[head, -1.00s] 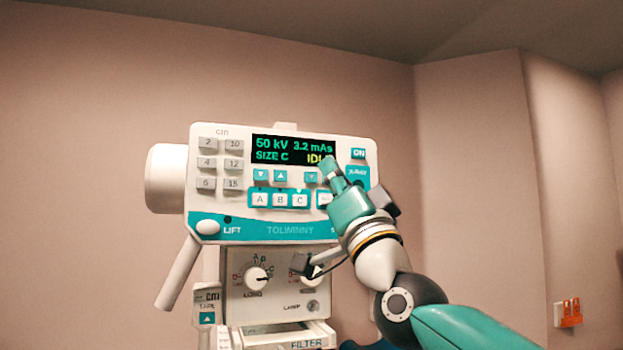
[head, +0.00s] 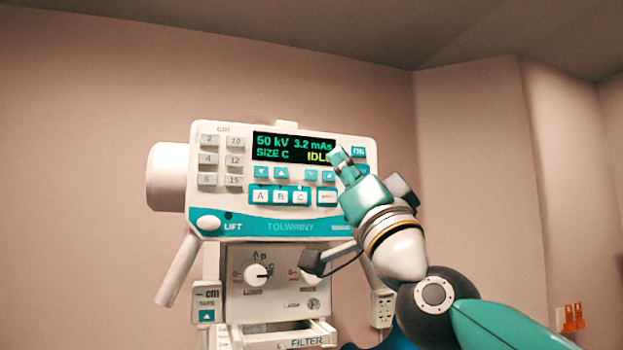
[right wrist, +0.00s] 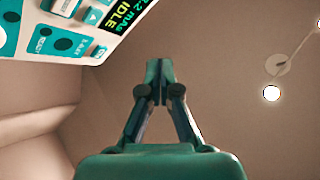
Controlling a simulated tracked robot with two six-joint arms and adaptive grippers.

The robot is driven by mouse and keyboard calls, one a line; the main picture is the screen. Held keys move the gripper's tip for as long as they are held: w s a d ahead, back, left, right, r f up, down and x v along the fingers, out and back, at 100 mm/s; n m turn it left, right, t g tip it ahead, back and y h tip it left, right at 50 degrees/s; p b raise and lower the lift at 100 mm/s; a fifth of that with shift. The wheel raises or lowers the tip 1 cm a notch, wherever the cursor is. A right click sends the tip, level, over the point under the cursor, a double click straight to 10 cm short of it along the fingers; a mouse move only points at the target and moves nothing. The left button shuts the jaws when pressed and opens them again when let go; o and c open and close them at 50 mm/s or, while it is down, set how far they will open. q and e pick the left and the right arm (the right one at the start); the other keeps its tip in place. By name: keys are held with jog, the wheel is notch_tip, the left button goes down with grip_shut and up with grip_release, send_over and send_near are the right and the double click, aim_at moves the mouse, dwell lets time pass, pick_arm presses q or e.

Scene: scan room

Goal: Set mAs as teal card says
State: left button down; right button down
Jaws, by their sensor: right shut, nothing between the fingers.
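The white and teal X-ray console (head: 210,180) stands ahead, and its display (head: 285,148) reads 50 kV, 3.2 mAs, SIZE C and IDLE. Below the display are small teal arrow keys; the mAs pair (head: 312,175) is under the right half. My right gripper (head: 340,157) is shut and empty, in front of the display's lower right corner, covering part of the word IDLE. In the right wrist view its fingers (right wrist: 158,75) are together, and the console (right wrist: 60,30) shows at upper left, apart from the tips. No teal card is in view. My left gripper is out of view.
A lower panel with knobs (head: 257,274) sits beneath the console, with a FILTER tray (head: 305,342) under it. A handle (head: 177,270) sticks out at left. Orange switches (head: 572,317) are on the right wall. A ceiling lamp (right wrist: 272,93) shows in the wrist view.

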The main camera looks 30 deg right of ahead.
aim_at(311, 175)
jog(key=shift+w, duration=0.15)
jog(key=shift+w+d+p, duration=0.2)
jog(key=shift+w+d, duration=0.15)
jog(key=shift+w, duration=1.05)
jog(key=shift+w+d+p, duration=0.15)
jog(key=shift+w+d, duration=0.2)
jog(key=shift+w, duration=1)
jog(key=shift+w+d+p, duration=0.2)
jog(key=shift+w+d, duration=0.15)
jog(key=shift+w, duration=1.05)
jog(key=shift+w, duration=0.1)
jog(key=shift+w+d+r, duration=0.1)
jog(key=shift+w, duration=0.15)
jog(key=shift+w+d+p, duration=0.1)
jog(key=shift+w+p, duration=0.25)
jog(key=shift+w, duration=0.05)
jog(key=shift+s, duration=0.1)
jog(key=shift+s+b, duration=0.3)
jog(key=shift+b, duration=0.05)
jog(key=shift+s+a, duration=0.2)
jog(key=shift+s, duration=0.2)
